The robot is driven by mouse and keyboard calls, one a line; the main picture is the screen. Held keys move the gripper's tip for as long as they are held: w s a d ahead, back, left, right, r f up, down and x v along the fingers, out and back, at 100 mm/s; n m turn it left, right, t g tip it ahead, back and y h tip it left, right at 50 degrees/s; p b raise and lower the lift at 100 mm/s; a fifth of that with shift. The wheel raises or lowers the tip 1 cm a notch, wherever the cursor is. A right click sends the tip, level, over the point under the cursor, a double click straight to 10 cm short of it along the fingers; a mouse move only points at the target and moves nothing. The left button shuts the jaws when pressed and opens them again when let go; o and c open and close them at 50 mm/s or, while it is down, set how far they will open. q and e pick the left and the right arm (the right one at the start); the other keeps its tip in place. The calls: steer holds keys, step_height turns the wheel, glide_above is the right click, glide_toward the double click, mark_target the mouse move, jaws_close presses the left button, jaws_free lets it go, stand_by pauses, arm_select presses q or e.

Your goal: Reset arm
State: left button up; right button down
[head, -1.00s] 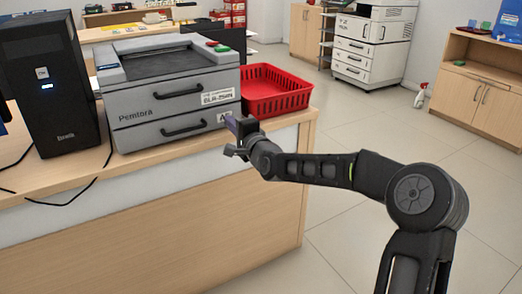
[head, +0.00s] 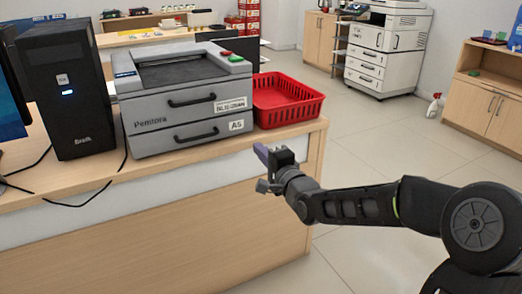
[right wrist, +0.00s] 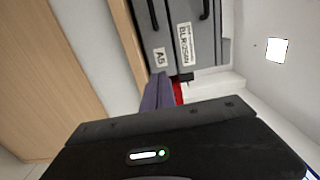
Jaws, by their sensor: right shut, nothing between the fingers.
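My right gripper (head: 262,154) is in front of the counter's front edge, below the right part of the grey printer (head: 186,96). It is shut and empty, and its purple fingers also show in the right wrist view (right wrist: 158,92). The gripper appears clear of the counter and the printer. My right arm reaches in from the lower right of the head view. My left gripper is not in view.
A red basket (head: 289,115) stands on the counter (head: 200,157) to the right of the printer. A black computer tower (head: 70,95) with cables stands to its left. Open floor (head: 385,145) lies right of the counter.

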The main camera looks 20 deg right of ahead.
stand_by(0.4)
steer(key=s+a+f+n+g, duration=0.2)
steer(key=s+f+n+g, duration=0.15)
steer(key=f, duration=0.65)
steer(key=s+a+f+n+g+y, duration=0.1)
steer(key=s+a+f+n+g, duration=0.2)
steer(key=f, duration=0.7)
steer(key=s+a+f+n+g, duration=0.1)
steer(key=s+f+n+g, duration=0.2)
steer(key=f, duration=0.7)
steer(key=s+a+f+n+g+y, duration=0.1)
steer(key=s+a+f+n+g, duration=0.1)
steer(key=s+a+f, duration=0.55)
steer(key=s+a+f+n+g, duration=0.1)
steer(key=s+a+f+g, duration=0.3)
steer(key=s, duration=0.6)
steer(key=s+a+f+n+g+y, duration=0.1)
steer(key=s+a+f+n, duration=0.1)
steer(key=s+f, duration=0.6)
step_height(320, 180, up, 27)
steer(key=s+a+p, duration=0.2)
steer(key=p, duration=2.4)
steer(key=shift+s+a+n+g, duration=0.15)
steer(key=shift+n+g, duration=0.2)
steer(key=shift+n, duration=0.1)
